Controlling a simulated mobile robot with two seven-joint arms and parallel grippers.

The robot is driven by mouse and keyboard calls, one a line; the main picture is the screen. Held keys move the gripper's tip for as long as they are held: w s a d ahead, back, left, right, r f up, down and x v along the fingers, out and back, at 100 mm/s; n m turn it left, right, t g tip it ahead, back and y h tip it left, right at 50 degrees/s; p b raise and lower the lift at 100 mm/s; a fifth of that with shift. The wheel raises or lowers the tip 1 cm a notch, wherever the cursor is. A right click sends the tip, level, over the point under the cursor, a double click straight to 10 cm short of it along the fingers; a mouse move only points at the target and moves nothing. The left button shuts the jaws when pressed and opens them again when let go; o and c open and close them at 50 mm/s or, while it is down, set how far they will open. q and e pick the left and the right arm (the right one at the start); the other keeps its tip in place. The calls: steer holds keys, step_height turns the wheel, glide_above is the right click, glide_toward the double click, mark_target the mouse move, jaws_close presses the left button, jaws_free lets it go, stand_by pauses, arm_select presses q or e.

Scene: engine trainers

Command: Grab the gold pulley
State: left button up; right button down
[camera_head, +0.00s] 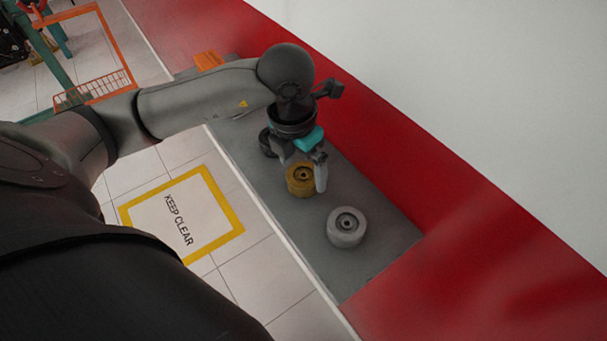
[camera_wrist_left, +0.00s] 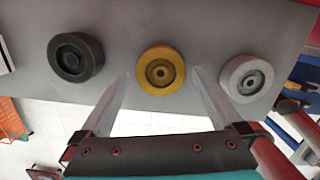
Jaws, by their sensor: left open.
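The gold pulley (camera_head: 299,181) stands on a grey bench top (camera_head: 374,257) in the head view, partly covered by my left gripper (camera_head: 308,181). In the left wrist view the gold pulley (camera_wrist_left: 161,70) lies between and just beyond the two fingertips of the left gripper (camera_wrist_left: 160,75). The fingers are spread wide with nothing between them but a gap toward the pulley. I cannot tell whether a fingertip touches it. My right gripper is not in view.
A silver pulley (camera_head: 346,227) stands to the right of the gold one and a black pulley (camera_wrist_left: 76,57) to its left in the wrist view. A red wall band (camera_head: 440,190) runs behind the bench. The floor has a yellow "KEEP CLEAR" square (camera_head: 234,238).

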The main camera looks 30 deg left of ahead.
arm_select(q)
steer(key=shift+w+f, duration=0.1)
steer(key=shift+f, duration=0.8)
steer(key=shift+c, duration=0.2)
steer(key=shift+r, duration=0.1)
jaws_close()
